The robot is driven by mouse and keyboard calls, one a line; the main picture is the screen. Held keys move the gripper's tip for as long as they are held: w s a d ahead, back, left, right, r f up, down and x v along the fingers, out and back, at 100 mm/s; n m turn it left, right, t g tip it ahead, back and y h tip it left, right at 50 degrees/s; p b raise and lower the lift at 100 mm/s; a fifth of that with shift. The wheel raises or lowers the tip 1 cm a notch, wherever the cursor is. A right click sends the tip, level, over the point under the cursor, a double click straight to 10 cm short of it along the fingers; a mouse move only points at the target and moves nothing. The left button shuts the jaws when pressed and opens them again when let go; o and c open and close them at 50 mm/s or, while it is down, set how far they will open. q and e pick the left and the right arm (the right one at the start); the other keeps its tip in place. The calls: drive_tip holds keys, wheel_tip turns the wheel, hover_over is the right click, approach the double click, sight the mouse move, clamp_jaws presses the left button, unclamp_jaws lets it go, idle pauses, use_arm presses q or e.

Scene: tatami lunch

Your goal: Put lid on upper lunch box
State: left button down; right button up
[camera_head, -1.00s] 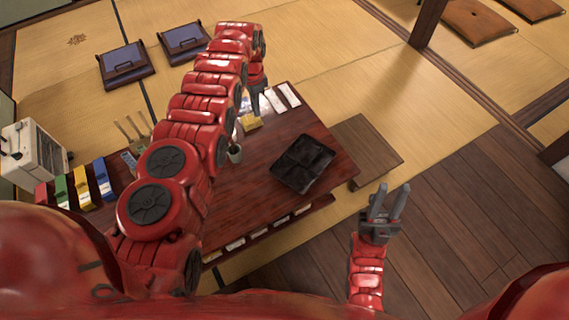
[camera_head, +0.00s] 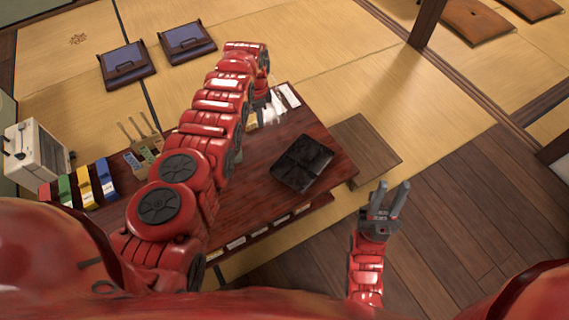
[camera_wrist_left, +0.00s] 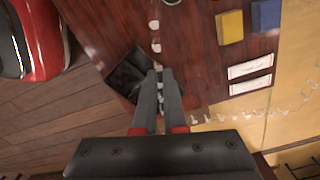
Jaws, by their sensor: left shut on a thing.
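The black lunch box (camera_head: 302,163) lies on the dark red table, with dividers faintly showing inside. I cannot tell whether it is one box or two side by side. It also shows in the left wrist view (camera_wrist_left: 126,76), partly behind my fingers. My left gripper (camera_head: 261,112) is over the table's far side, beyond the box. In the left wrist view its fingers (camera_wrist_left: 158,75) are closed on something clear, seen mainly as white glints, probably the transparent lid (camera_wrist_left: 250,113). Its outline is hard to make out. My right gripper (camera_head: 388,196) is open and empty, right of the table.
A yellow block (camera_wrist_left: 230,27) and a blue block (camera_wrist_left: 266,15) lie on the table (camera_head: 240,197) near two white packets (camera_wrist_left: 250,67). Coloured boxes (camera_head: 80,187) and a white appliance (camera_head: 36,153) stand at the left. Wooden floor is free at right.

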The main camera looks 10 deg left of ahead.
use_arm(q)
drive_tip(key=shift+s+d+f+m+p, duration=0.35)
drive_tip(key=shift+s+f+m, duration=0.2)
drive_tip(key=shift+f+m, duration=0.2)
drive_tip(key=shift+f, duration=0.2)
drive_tip(key=s+d+f+m+p, duration=0.7)
drive_tip(key=s+d+f+m, duration=0.1)
drive_tip(key=s+m, duration=0.1)
drive_tip(key=shift+s+d+f+b, duration=0.15)
drive_tip(key=shift+f+b, duration=1.35)
drive_tip(key=shift+f, duration=0.2)
drive_tip(key=shift+s+d+f+b, duration=0.1)
drive_tip(key=shift+s+f+b, duration=0.05)
drive_tip(key=shift+f+b, duration=2.75)
drive_tip(key=shift+b, duration=0.15)
idle(0.3)
idle(0.3)
